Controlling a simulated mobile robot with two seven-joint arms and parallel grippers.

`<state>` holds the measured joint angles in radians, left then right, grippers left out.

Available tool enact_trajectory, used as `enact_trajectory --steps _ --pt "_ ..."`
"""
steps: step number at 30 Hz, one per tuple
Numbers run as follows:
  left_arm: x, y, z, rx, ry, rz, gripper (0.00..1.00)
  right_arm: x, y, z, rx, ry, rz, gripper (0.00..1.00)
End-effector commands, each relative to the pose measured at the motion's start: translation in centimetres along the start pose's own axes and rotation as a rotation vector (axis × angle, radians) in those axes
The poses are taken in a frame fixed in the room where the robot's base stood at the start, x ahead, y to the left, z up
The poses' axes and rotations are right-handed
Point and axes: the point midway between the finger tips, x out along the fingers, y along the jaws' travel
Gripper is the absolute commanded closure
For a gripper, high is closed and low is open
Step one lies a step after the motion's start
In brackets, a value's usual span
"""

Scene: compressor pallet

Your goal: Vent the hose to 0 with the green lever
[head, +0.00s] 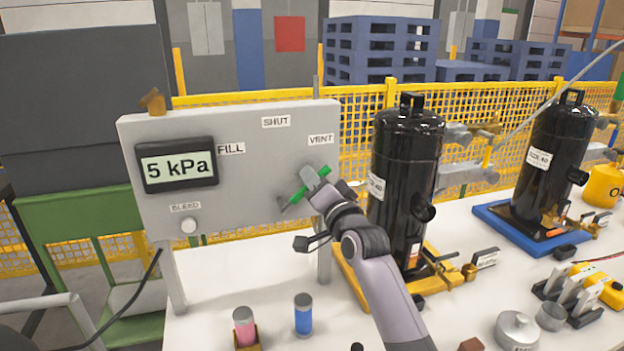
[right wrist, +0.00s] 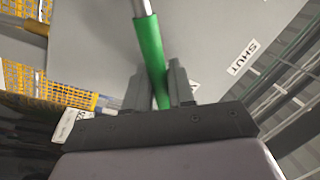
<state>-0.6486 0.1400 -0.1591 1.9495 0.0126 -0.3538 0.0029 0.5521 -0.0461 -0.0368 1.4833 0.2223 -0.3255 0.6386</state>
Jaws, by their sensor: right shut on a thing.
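The grey panel (head: 250,190) stands upright on the bench, with labels FILL, SHUT and VENT. Its display (head: 178,167) reads 5 kPa. The green lever (head: 318,177) is on the right side of the panel, slanted up toward the VENT label (head: 320,139). My right gripper (head: 312,182) is shut on the lever. In the right wrist view the green lever (right wrist: 150,55) runs between the two fingers (right wrist: 161,85), and a SHUT label (right wrist: 243,57) shows to the right. The lever's pivot is partly hidden. My left gripper is not in view.
A black compressor (head: 405,150) on a yellow base stands just right of the panel, close to my right arm. Another black compressor (head: 557,155) is on a blue base farther right. Pink (head: 244,327) and blue (head: 303,315) cylinders stand on the white bench in front.

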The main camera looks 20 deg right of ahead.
Motion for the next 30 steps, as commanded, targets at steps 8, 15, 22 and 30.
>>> enact_trajectory --steps 8,15,22,30 --pt "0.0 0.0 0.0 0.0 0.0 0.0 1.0 0.0 0.1 -0.1 0.006 0.002 0.0 1.0" --pt "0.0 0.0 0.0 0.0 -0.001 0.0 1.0 0.0 0.1 -0.1 0.004 0.002 0.0 0.58" --pt "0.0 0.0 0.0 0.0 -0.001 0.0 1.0 0.0 0.0 0.0 0.004 0.001 0.0 0.58" --pt "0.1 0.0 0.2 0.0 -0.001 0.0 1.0 -1.7 0.1 0.1 0.005 0.001 0.0 0.58"
